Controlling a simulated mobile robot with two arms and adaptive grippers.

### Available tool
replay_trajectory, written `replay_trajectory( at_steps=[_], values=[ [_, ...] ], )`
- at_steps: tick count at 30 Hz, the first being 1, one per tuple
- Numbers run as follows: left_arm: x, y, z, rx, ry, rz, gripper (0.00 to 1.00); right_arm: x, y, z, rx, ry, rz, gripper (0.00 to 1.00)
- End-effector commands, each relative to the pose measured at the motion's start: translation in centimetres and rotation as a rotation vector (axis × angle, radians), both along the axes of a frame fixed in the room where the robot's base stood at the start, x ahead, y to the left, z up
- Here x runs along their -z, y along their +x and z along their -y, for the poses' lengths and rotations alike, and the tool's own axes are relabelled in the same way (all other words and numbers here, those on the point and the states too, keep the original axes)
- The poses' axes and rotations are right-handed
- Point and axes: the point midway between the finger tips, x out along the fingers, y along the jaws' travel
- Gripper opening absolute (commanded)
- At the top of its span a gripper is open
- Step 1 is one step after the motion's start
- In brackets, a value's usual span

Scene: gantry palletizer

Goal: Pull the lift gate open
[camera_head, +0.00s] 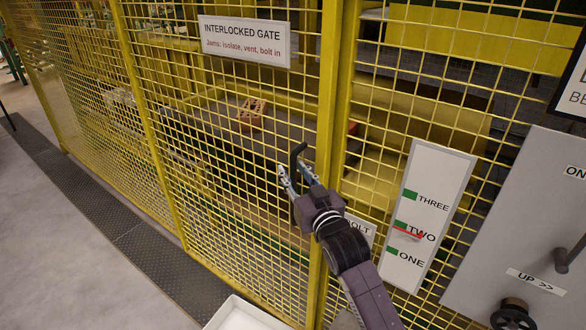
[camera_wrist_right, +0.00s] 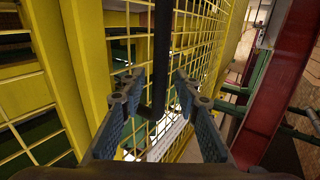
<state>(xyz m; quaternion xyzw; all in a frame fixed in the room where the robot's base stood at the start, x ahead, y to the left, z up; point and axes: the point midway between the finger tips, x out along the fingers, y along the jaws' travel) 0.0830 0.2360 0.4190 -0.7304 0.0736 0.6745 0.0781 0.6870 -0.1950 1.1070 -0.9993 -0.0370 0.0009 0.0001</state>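The lift gate (camera_head: 228,205) is a yellow wire-mesh panel with an "INTERLOCKED GATE" sign (camera_head: 244,42), and it stands closed against a yellow post (camera_head: 336,75). A black bar handle (camera_head: 294,156) sits near the gate's right edge. My right gripper (camera_head: 296,177) is at the handle. In the right wrist view the handle (camera_wrist_right: 162,50) runs upright between the two spread blue-grey fingers (camera_wrist_right: 158,85), with gaps visible on both sides. The right gripper is open. My left gripper is not in view.
Right of the post are a "BOLT" plate (camera_head: 358,230), partly hidden by my right arm, a white THREE/TWO/ONE gauge board (camera_head: 428,205) and a grey panel (camera_head: 520,225). A white tray (camera_head: 240,314) is below. Bare floor (camera_head: 60,245) lies left. A brick (camera_head: 252,114) sits behind the mesh.

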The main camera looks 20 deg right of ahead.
Motion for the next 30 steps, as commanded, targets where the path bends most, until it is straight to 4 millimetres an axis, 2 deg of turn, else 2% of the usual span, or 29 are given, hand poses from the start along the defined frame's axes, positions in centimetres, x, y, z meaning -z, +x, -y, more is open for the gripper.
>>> replay_trajectory(
  at_steps=[5,11,20,30],
  values=[
    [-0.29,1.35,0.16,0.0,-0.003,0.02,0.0,-0.05,0.66,-0.07,0.0,0.0,0.001,0.3],
    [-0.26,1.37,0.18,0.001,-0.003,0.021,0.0,0.0,0.67,-0.06,0.0,0.0,0.001,0.3],
    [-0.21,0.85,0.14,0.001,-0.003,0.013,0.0,0.0,0.65,-0.06,0.0,0.0,0.001,0.0],
    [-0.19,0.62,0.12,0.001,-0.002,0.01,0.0,0.02,0.66,-0.06,0.0,0.0,0.0,0.0]
  ],
)
